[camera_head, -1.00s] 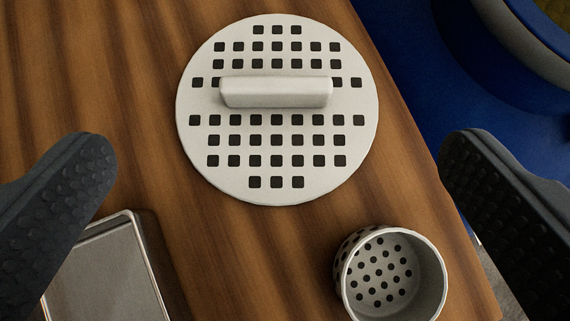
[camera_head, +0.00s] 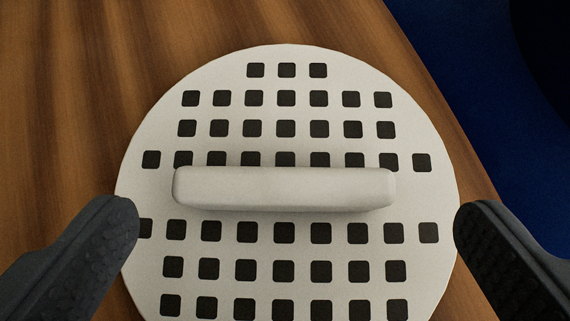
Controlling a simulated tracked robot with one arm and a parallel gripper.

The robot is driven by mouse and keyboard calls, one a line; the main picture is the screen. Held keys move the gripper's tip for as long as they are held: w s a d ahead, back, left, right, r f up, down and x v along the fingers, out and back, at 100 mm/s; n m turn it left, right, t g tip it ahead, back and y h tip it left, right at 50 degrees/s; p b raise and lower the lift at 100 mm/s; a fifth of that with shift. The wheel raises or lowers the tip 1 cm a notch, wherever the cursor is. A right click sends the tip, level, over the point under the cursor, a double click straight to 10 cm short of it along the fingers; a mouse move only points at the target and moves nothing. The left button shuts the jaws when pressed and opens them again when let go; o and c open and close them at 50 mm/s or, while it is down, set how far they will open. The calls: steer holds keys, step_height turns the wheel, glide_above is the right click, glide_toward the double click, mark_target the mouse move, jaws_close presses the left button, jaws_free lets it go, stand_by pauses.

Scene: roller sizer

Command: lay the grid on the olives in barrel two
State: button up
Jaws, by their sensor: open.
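The grid (camera_head: 286,250) is a round white plate with rows of square dark holes, lying flat on a wooden table. A white bar handle (camera_head: 284,188) runs left to right across its middle. My gripper (camera_head: 297,222) is open and empty above the grid. One dark ribbed finger is at the left and one at the right, wide apart, with the handle's two ends between them. The near edge of the grid is cut off by the frame. Barrel two and the olives cannot be made out in this view.
The wooden table (camera_head: 90,90) is bare to the left of the grid and behind it. Its right edge runs close beside the grid. Beyond that edge is a blue surface (camera_head: 455,70), with a dark round shape (camera_head: 548,50) at the top right corner.

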mark_target(282, 196)
steer(key=b+x, duration=0.1)
steer(key=x, duration=0.1)
steer(key=b+x, duration=0.1)
steer(key=x, duration=0.2)
steer(key=shift+s+a+f, duration=0.15)
steer(key=shift+a+f, duration=0.05)
steer(key=shift+r, duration=0.1)
steer(key=c, duration=1.1)
steer(key=shift+r, duration=0.1)
